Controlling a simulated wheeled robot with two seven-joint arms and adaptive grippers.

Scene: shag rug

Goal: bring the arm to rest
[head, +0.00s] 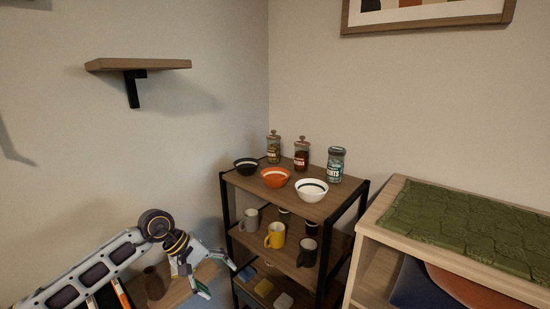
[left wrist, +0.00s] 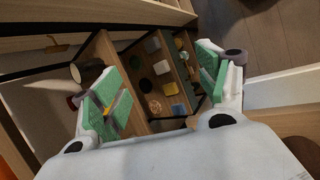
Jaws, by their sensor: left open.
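My left arm (head: 90,273) comes in from the lower left in the head view. Its left gripper (head: 217,279) is open and empty, beside the left side of a dark-framed shelf rack (head: 292,207), around the height of its lower shelves. In the left wrist view the two green-padded fingers of the left gripper (left wrist: 158,68) stand wide apart with nothing between them. Beyond them are wooden shelves with several small coloured items. I cannot tell whether the gripper touches the rack. My right gripper is not in view.
The rack holds bowls, such as an orange bowl (head: 275,177), jars on top and mugs, such as a yellow mug (head: 275,236), below. A brown vase (head: 154,283) is close by my left arm. A cabinet with a green mat (head: 470,226) stands right. A wall shelf (head: 138,65) hangs upper left.

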